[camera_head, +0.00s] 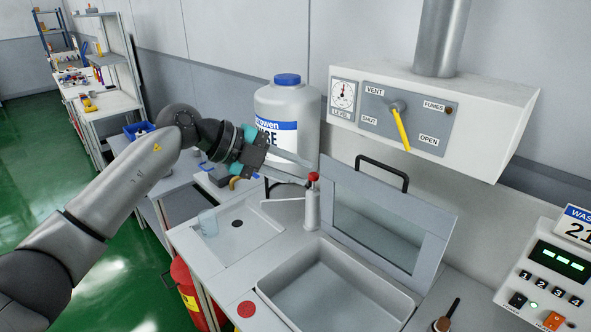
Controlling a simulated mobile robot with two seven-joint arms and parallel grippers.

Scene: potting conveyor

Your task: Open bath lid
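The bath (400,295) is a grey sunken basin in the counter at the lower middle. Its lid (428,240) is a grey frame with a window, standing steeply raised along the bath's back edge. A black handle (382,168) is fixed to the lid's top edge. My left gripper (310,175) reaches in from the left, its fingers apart and pointing right. It is left of the handle, and no contact with the lid shows. The fingertips overlap the red top of a grey post (312,208); I cannot tell whether they touch it. My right gripper is out of view.
A large white container with a blue cap (287,80) stands behind my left gripper. A vent box with a yellow lever (402,130) hangs above the lid. A shallow sink (262,228) lies left of the bath. A control panel (548,285) stands at the right.

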